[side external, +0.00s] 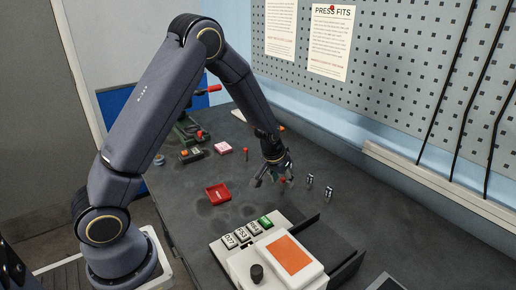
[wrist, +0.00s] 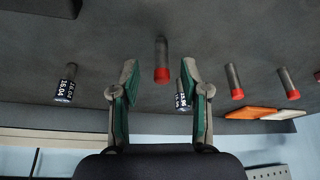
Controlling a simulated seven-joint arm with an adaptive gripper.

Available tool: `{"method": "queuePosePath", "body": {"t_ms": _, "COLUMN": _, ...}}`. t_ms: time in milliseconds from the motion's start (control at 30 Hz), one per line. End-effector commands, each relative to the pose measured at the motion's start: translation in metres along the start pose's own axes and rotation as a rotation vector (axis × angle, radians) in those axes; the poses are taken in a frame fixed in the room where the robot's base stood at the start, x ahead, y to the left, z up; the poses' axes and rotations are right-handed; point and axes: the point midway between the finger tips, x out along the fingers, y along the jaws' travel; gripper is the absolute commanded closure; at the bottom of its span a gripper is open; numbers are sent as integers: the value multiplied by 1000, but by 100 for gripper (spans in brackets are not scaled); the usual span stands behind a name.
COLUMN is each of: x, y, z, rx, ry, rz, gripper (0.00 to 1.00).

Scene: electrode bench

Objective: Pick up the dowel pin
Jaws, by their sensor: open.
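Several slim grey pins with red ends stand on the dark bench; the frames do not show which one is the dowel pin. In the wrist view, one red-ended pin (wrist: 162,55) appears in the gap between the fingertips of my gripper (wrist: 160,75). My gripper is open, its green-padded fingers spread on either side, with no visible contact. In the side external view, my gripper (side external: 271,180) is low over the bench, with a red-ended pin (side external: 282,182) close by it. Another red-topped pin (side external: 246,153) stands farther back.
More red-ended pins (wrist: 234,80) (wrist: 288,83) are nearby. A red tray (side external: 218,195), a pink box (side external: 223,148) and a white device (side external: 272,258) surround the area.

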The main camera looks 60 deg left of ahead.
Motion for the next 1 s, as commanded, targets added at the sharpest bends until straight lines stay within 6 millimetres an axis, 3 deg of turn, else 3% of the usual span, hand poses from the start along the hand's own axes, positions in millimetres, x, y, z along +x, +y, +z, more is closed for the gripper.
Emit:
{"method": "queuePosePath", "body": {"t_ms": 200, "x": 29, "y": -2, "z": 0, "rx": 0, "ry": -1, "rz": 0, "gripper": 54}}
{"method": "queuePosePath", "body": {"t_ms": 467, "x": 31, "y": -2, "z": 0, "rx": 0, "ry": 0, "rz": 0, "gripper": 54}}
{"method": "queuePosePath", "body": {"t_ms": 900, "x": 31, "y": -2, "z": 0, "rx": 0, "ry": 0, "rz": 0, "gripper": 100}}
{"method": "queuePosePath", "body": {"t_ms": 1000, "x": 31, "y": -2, "z": 0, "rx": 0, "ry": 0, "rz": 0, "gripper": 100}}
